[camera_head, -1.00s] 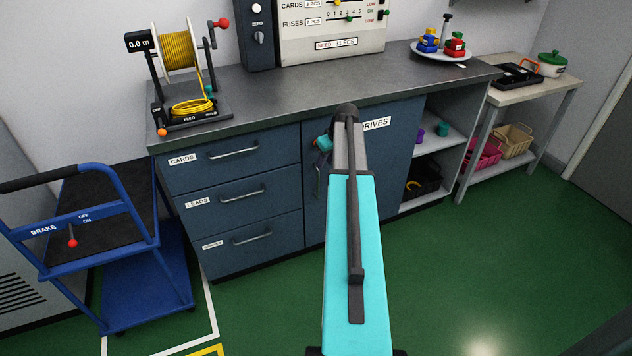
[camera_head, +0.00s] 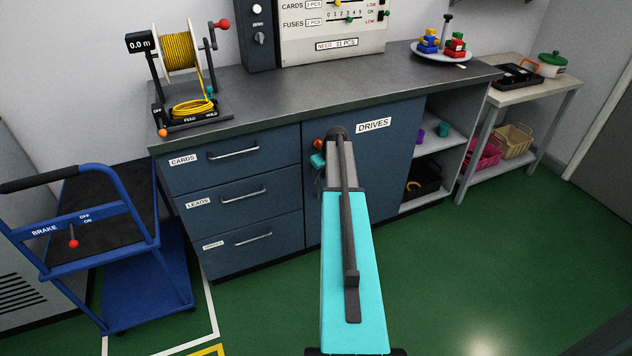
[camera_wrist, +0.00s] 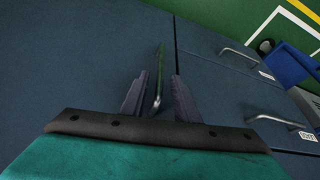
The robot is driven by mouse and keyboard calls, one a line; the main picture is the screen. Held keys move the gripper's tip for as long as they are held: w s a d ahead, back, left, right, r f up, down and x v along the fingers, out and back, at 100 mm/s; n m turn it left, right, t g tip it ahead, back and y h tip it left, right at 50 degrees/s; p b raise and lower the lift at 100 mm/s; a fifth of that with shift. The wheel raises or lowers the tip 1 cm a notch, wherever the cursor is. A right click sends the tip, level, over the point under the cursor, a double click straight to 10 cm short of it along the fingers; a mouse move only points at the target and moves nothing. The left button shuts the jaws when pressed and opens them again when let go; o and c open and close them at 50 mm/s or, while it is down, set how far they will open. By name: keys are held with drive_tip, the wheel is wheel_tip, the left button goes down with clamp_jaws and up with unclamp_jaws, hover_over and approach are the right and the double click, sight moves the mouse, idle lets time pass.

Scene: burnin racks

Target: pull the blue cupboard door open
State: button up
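The blue cupboard door (camera_head: 390,165) labelled DRIVES is shut, flush with the drawer fronts to its left in the head view. It fills the left of the wrist view (camera_wrist: 80,65). Its metal bar handle (camera_wrist: 160,55) stands near the seam with the drawers. My gripper (camera_wrist: 160,76) is open at the handle, with one dark finger on each side of it in the picture. Gaps show between the handle and the fingers; I cannot tell how deep the handle sits. In the head view my arm hides the handle and most of the gripper.
Drawers (camera_head: 235,190) with bar handles lie left of the door. Open shelves (camera_head: 440,145) lie right of it. A blue trolley (camera_head: 95,240) stands at the left. The green floor (camera_head: 480,270) in front of the door is clear apart from my arm.

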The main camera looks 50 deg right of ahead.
drive_tip(key=shift+x, duration=1.8)
clamp_jaws()
drive_tip(key=shift+s+a, duration=0.1)
drive_tip(key=shift+a, duration=0.2)
